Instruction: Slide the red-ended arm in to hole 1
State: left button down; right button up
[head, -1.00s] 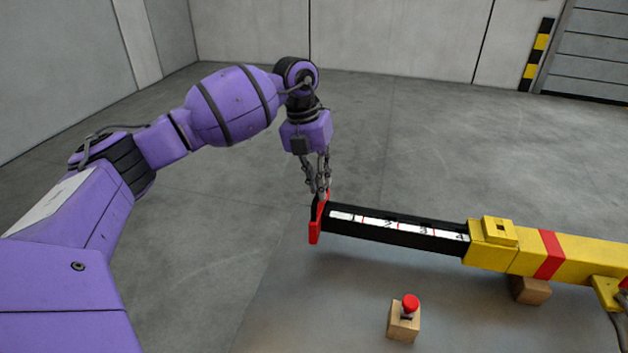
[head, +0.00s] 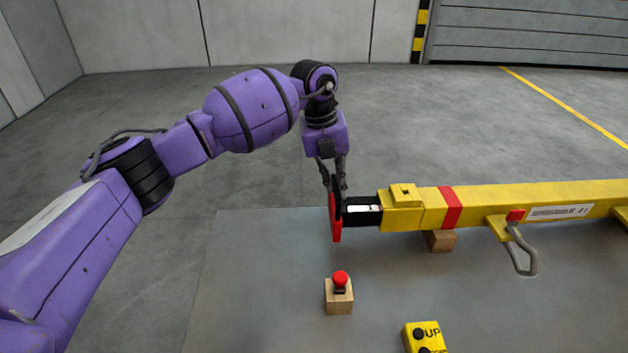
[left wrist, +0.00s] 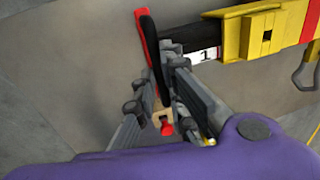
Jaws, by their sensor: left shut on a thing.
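The red-ended arm is a black bar (head: 362,217) with a red end plate (head: 335,220). Its right part is inside the yellow sleeve (head: 432,214), and only a short length with white label stays outside. In the left wrist view the label (left wrist: 206,56) shows a 1 close to the sleeve mouth. My left gripper (head: 336,184) is shut on the red end of the arm. It also shows in the left wrist view (left wrist: 165,90), with fingers at the black piece beside the red plate (left wrist: 149,48). My right gripper is out of view.
A red button on a wooden block (head: 339,298) stands in front of the arm. A yellow UP box (head: 424,338) sits at the bottom. A wooden block (head: 440,240) lies under the sleeve, and a grey handle (head: 525,255) hangs from it. The grey tabletop at left is clear.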

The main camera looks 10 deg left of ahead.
pick_arm(q)
jog(key=shift+d, duration=0.35)
jog(key=c, duration=1.8)
grip_release()
jog(key=shift+w+d, duration=0.1)
jog(key=shift+c, duration=0.2)
jog(key=shift+a, duration=0.2)
notch_tip(320, 180, up, 12)
jog(key=a, duration=0.2)
jog(key=shift+s, duration=0.35)
jog(key=shift+f, duration=0.15)
